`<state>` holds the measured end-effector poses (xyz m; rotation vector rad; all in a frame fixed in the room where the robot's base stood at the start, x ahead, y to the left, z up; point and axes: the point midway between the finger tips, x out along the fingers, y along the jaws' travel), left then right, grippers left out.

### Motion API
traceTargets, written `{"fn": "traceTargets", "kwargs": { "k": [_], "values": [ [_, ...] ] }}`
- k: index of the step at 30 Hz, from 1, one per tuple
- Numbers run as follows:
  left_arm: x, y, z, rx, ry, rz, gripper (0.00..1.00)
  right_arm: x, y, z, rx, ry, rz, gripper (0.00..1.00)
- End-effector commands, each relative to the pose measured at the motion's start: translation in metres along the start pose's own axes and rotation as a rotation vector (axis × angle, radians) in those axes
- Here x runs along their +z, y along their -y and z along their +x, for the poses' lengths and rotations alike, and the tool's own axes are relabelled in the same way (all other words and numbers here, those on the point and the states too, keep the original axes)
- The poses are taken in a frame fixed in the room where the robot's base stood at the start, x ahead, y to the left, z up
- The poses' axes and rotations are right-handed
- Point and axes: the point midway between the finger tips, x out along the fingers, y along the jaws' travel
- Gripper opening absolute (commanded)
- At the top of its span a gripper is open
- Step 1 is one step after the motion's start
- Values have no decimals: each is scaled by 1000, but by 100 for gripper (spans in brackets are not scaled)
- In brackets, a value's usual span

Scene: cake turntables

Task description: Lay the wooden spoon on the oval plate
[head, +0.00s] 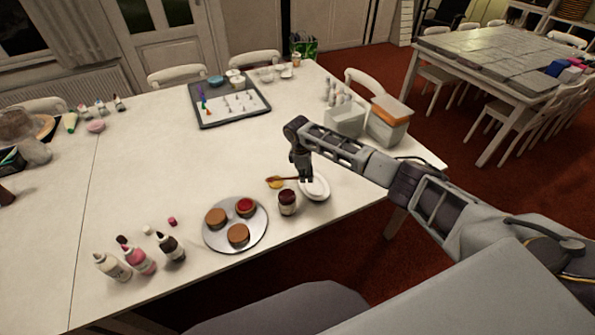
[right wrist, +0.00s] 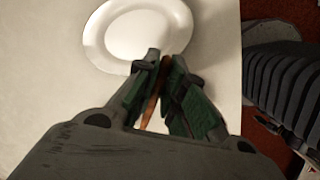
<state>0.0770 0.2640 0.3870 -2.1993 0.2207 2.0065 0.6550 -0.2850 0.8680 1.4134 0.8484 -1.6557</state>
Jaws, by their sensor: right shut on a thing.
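The white oval plate (head: 319,188) lies near the right edge of the white table. It also shows at the top of the right wrist view (right wrist: 135,33). My right gripper (head: 306,179) points down at the plate's left side. In the right wrist view its fingers (right wrist: 163,88) are shut on the thin brown handle of the wooden spoon (right wrist: 151,106). My left gripper is out of view.
A dark red jar (head: 287,203) stands just in front of the plate. A round grey turntable (head: 234,247) with cakes is left of it. Several bottles (head: 140,260) stand further left. Grey containers (head: 388,125) stand behind my right arm. The table's middle is clear.

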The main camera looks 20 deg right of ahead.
Motion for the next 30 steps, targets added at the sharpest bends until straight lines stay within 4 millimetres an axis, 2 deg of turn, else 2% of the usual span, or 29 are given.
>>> {"fn": "traceTargets", "kwargs": {
  "k": [22, 30],
  "values": [
    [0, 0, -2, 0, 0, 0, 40, 84, 32, 35, -59, -110, 601, 0],
    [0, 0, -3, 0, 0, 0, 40, 104, 42, 40, -63, -137, 758, 0]
  ]
}}
